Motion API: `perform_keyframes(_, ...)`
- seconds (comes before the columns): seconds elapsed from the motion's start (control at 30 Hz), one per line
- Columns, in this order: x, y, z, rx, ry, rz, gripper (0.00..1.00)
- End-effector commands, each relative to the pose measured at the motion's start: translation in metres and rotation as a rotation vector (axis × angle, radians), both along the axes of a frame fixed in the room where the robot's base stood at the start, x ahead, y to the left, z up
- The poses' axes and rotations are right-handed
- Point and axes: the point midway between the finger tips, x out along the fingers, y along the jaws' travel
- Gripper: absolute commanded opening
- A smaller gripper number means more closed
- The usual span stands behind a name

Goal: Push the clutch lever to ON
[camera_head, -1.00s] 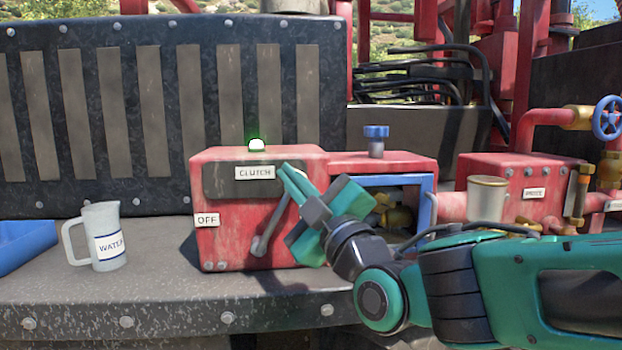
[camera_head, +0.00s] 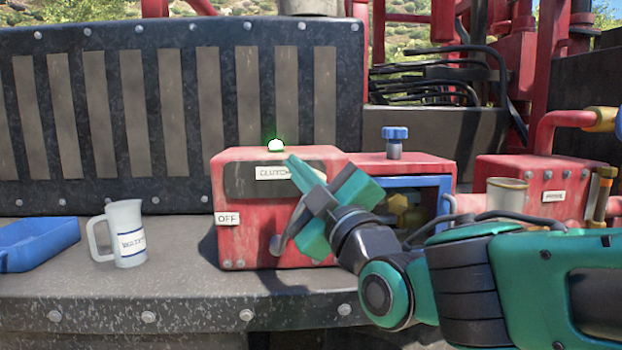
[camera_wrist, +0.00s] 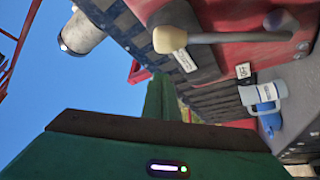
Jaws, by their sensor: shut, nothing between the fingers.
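The red clutch box (camera_head: 245,245) stands on the grey deck, with a CLUTCH label (camera_head: 270,173) on its front and an OFF label (camera_head: 228,218) at its left edge. In the wrist view the lever (camera_wrist: 235,37) shows whole, with a tan knob (camera_wrist: 169,39). My gripper (camera_head: 293,160) is shut and empty in front of the box's right half, tips pointing up-left. Contact with the lever cannot be told.
A green-lit lamp (camera_head: 275,145) sits on the box. A white WATER jug (camera_head: 123,235) and a blue tray (camera_head: 38,245) stand to the left. A red housing with a blue valve knob (camera_head: 395,135) and a metal cup (camera_head: 505,200) are to the right. The deck before the box is clear.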

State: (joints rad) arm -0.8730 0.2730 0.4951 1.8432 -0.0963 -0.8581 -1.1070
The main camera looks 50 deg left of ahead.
Motion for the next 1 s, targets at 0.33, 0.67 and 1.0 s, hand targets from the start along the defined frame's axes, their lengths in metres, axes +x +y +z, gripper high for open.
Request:
perform_keyframes(0.33,-0.012,-0.056,-0.018,0.001,-0.002,0.001,0.0)
perform_keyframes(0.67,-0.018,-0.084,-0.027,0.003,-0.001,0.003,0.0)
perform_keyframes(1.0,-0.018,-0.084,-0.027,0.003,-0.001,0.003,0.0)
